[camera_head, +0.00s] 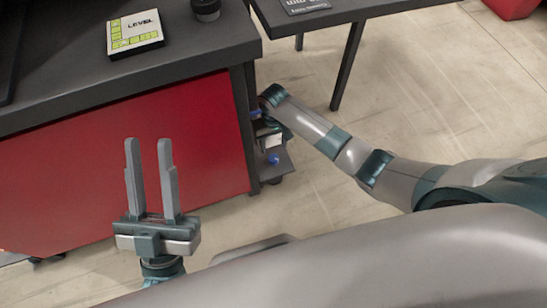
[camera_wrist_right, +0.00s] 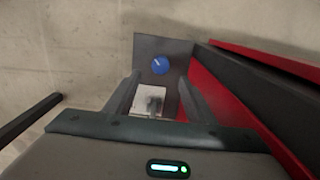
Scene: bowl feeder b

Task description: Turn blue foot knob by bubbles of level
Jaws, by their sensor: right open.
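A blue knob (camera_head: 273,158) sits on a dark bracket low at the right end of the red cabinet. In the right wrist view the blue knob (camera_wrist_right: 161,65) has a pale mark on its face and lies just beyond my fingertips. My right gripper (camera_wrist_right: 160,82) is open, with the knob apart from both fingers. In the head view its fingers are mostly hidden by the arm and cabinet end. The level (camera_head: 136,33) is a white square plate with yellow-green vials, lying on the table top; its bubbles are too small to read. My left gripper (camera_head: 148,143) is open and empty before the red panel.
A white block with a dark patch (camera_wrist_right: 153,100) lies between my right fingers, below the knob. The red cabinet (camera_head: 130,155) has a dark top with a round black object (camera_head: 206,9). A dark side table (camera_head: 340,12) stands at the right. The floor is clear.

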